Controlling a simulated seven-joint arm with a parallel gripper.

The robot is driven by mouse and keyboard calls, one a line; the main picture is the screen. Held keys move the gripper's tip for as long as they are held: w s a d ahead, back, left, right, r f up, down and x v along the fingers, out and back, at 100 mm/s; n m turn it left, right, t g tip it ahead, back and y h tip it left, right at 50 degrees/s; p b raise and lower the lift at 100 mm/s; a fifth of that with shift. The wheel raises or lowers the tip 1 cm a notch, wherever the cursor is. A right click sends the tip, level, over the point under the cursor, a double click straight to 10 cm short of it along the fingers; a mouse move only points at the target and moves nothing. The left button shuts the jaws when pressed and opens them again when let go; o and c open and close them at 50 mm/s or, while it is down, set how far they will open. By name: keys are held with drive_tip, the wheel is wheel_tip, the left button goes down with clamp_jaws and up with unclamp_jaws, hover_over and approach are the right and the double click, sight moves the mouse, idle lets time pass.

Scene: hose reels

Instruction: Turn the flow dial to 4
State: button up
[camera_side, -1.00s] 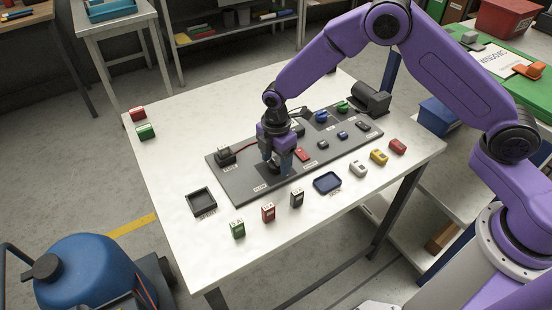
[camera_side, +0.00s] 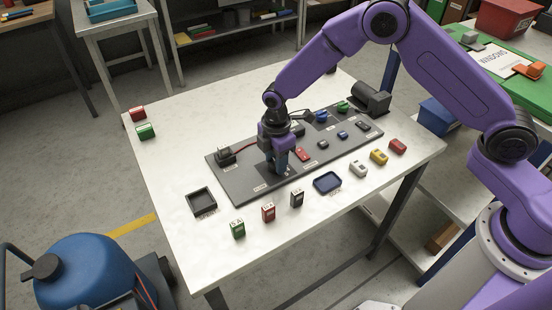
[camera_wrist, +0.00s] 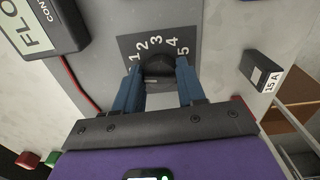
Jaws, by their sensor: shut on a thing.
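The flow dial (camera_wrist: 159,66) is a dark round knob on a dark plate with the numbers 1 to 5 in an arc around its far side. My gripper (camera_wrist: 158,80) has its two blue fingers on either side of the knob, shut on it. The dial's pointer mark cannot be made out, so its setting is unclear. In the side view my gripper (camera_side: 281,168) points down at the front part of the grey panel (camera_side: 238,190) and hides the dial.
A box with partly visible lettering (camera_wrist: 45,25) and a red cable (camera_wrist: 82,88) lie left of the dial in the wrist view. A block marked 15 A (camera_wrist: 262,73) stands to the right.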

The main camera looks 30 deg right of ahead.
drive_tip(key=m, duration=1)
drive_tip(key=shift+s+m, duration=0.1)
drive_tip(key=shift+m, duration=0.3)
drive_tip(key=m, duration=0.5)
drive_tip(key=shift+a, duration=0.1)
drive_tip(key=m, duration=0.6)
drive_tip(key=shift+m, duration=0.3)
drive_tip(key=o, duration=1.1)
drive_tip(key=shift+c, duration=0.2)
wheel_tip(320, 180, up, 18)
drive_tip(key=shift+f, duration=0.25)
